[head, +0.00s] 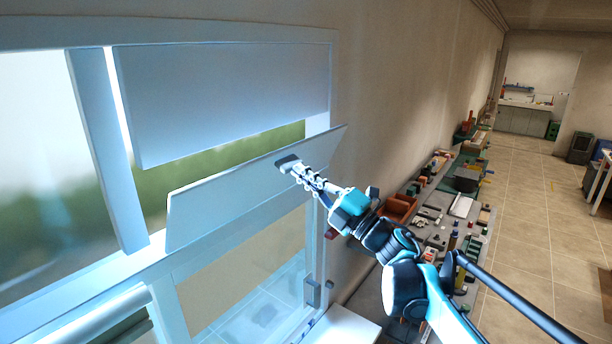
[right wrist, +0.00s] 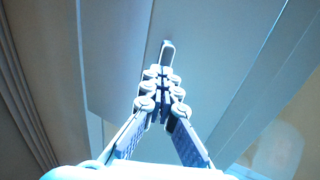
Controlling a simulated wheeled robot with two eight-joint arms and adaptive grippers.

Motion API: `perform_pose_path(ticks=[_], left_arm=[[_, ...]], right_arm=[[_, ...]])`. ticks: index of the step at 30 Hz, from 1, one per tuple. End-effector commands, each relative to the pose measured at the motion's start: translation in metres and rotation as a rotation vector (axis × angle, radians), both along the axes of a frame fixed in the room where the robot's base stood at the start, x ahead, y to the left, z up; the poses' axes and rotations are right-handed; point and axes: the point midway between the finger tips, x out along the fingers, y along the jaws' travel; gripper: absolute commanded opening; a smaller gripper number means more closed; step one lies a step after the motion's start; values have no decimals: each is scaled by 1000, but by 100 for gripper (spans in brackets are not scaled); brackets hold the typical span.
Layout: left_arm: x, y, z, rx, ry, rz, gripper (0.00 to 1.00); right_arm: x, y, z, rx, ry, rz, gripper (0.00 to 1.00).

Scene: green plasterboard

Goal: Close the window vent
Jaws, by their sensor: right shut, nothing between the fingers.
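The window vent is a pale hinged panel (head: 235,190) below the fixed-looking upper pane (head: 225,100). It is tilted, with its top edge leaning away from the frame into the room, and a gap showing the outside lies above it. A small grey tab (head: 287,161) shows near its upper edge; it also shows in the right wrist view (right wrist: 168,50). My right gripper (head: 298,172) is shut and empty, its fingertips right at the tab on the room side. In the right wrist view the fingertips (right wrist: 164,75) point at the tab; I cannot tell if they touch. My left gripper is not in view.
The window frame (head: 93,140) surrounds the vent, with a lower pane (head: 250,280) beneath. A bench cluttered with tools and bins (head: 440,215) runs along the wall at right. A tiled floor (head: 530,220) lies open beyond.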

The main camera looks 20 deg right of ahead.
Motion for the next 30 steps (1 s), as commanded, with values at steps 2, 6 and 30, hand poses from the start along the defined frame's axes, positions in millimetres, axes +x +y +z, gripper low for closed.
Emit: perform_pose_path(ticks=[2,6,30], left_arm=[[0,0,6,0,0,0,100],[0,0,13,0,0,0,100],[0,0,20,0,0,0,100]], right_arm=[[2,2,6,-17,20,0,0],[8,7,15,-23,30,2,0],[43,34,46,-23,29,0,0]])
